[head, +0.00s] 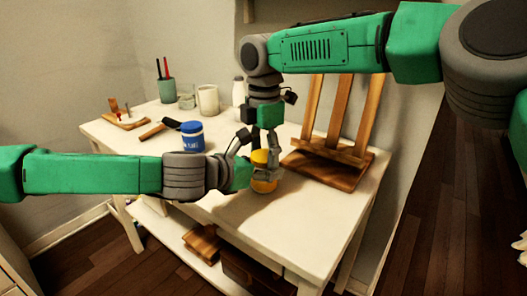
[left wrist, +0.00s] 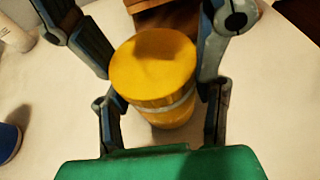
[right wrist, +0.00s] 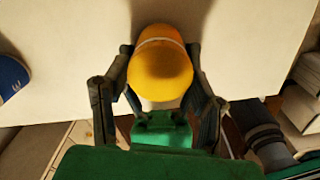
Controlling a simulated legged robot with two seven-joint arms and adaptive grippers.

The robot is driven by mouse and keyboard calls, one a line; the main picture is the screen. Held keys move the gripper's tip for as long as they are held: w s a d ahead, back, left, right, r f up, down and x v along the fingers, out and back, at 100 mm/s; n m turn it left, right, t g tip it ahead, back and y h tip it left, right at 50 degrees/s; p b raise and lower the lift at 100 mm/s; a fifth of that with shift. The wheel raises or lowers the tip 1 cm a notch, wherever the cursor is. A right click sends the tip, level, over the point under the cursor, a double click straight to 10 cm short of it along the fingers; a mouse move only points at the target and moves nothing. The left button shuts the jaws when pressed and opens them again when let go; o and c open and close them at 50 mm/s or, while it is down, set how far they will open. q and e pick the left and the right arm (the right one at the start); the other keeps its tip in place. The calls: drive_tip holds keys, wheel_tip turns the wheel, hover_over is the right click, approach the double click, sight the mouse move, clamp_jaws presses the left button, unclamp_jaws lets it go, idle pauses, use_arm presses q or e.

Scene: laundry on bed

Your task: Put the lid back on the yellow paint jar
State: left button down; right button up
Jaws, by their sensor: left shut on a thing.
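The yellow paint jar (head: 263,186) stands near the front edge of the white table, with its yellow lid (head: 259,157) on top. In the left wrist view the lid (left wrist: 155,60) covers the jar top, a pale band showing on the jar (left wrist: 165,115) below. I cannot tell whether the lid is fully seated. My left gripper (head: 255,177) is shut on the jar from the left side. My right gripper (head: 260,152) points down from above, its fingers on either side of the lid. The right wrist view shows the lid (right wrist: 160,78) between those fingers, contact unclear.
A blue paint jar (head: 192,137) stands left of my grippers. A wooden easel (head: 330,165) stands close on the right. A mug (head: 208,100), a glass jar (head: 186,97), a brush cup (head: 166,91) and a white bottle (head: 238,92) line the back. The front right tabletop is clear.

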drive_tip(key=c, duration=0.5)
drive_tip(key=m, duration=0.5)
drive_tip(key=o, duration=1.3)
drive_tip(key=shift+r, duration=0.1)
